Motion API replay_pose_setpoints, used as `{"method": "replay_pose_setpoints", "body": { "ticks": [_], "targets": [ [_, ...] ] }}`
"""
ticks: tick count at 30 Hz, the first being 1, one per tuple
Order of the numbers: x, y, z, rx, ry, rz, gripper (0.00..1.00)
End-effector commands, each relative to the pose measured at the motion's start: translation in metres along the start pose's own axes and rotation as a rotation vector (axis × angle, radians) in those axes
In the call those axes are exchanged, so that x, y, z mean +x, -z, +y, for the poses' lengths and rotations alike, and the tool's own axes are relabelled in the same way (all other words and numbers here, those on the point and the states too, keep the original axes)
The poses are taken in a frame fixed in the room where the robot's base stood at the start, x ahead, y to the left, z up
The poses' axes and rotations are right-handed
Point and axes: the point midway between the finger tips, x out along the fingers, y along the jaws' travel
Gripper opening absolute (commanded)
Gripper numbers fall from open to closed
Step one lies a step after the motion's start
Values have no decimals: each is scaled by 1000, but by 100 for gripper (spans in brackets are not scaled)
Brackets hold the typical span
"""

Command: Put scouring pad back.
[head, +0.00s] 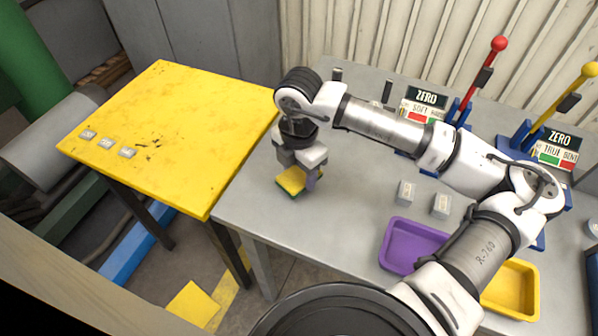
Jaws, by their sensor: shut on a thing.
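The scouring pad (291,180) is a yellow sponge with a dark green underside. It is in the head view, at the left part of the grey table (340,228). My gripper (298,172) points down and is shut on the pad, with one finger visible at its right side. The upper part of the pad is partly hidden by the gripper. I cannot tell whether the pad touches the table or is just above it.
A purple tray (393,257) and a yellow tray (527,290) lie at the front right. Two small grey blocks (405,193) stand behind them. Red-knobbed (499,43) and yellow-knobbed (589,69) levers stand at the back right. A yellow table (190,120) at left holds several small grey pieces (106,143).

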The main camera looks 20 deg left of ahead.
Motion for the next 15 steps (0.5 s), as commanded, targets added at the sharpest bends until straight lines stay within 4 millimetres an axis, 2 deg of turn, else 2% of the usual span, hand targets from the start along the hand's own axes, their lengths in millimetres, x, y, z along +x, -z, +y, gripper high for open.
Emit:
{"method": "replay_pose_setpoints", "body": {
  "ticks": [5, 15],
  "targets": [
    [18, 0, 0, 0, -1, 1, 32],
    [22, 0, 0, 0, -1, 0, 32]
  ]
}}
